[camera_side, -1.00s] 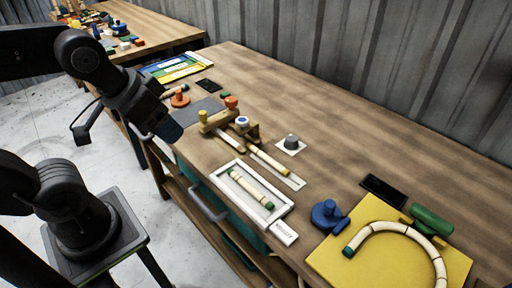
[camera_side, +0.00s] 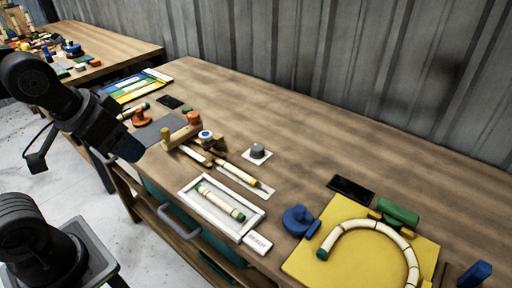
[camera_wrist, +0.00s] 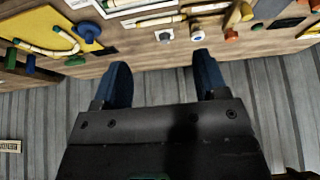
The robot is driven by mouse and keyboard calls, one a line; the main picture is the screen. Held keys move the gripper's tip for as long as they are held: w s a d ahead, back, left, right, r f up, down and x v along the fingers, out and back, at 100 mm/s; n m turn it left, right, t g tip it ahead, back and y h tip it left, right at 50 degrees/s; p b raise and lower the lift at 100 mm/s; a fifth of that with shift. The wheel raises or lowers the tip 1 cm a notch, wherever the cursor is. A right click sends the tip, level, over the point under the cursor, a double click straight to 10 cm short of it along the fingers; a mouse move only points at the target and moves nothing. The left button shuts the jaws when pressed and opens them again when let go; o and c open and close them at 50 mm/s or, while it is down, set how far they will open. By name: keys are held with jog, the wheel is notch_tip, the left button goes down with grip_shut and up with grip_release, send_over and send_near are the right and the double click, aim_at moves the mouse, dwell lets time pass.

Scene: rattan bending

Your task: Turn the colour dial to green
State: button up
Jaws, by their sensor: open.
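A grey round knob (camera_side: 257,151) stands on a small white square plate in the middle of the table; it looks like the dial, but I cannot make out colour marks on it. It also shows in the wrist view (camera_wrist: 165,36). A white-topped knob with blue (camera_side: 206,135) sits left of it by the wooden fixture. My gripper (camera_wrist: 160,72) is open and empty in the wrist view, its two dark blue fingers apart. In the side view my gripper (camera_side: 128,146) hangs at the table's front edge, left of and apart from the grey knob.
A wooden fixture (camera_side: 182,134) with orange and yellow knobs stands left of the grey knob. A white tray (camera_side: 186,191) holds a rattan piece. A yellow board (camera_side: 310,262) with a bent rattan lies at the right. The table's back strip is clear.

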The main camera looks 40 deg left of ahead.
jog(key=w+r+g, duration=0.2)
jog(key=w+r, duration=0.2)
jog(key=w, duration=0.6)
jog(key=n+g, duration=0.3)
jog(key=g, duration=0.1)
send_over(257, 148)
notch_tip(257, 148, down, 14)
notch_tip(257, 148, down, 14)
jog(key=shift+a+r, duration=0.15)
jog(key=shift+r, duration=0.05)
jog(key=c, duration=0.9)
jog(key=shift+c, duration=0.2)
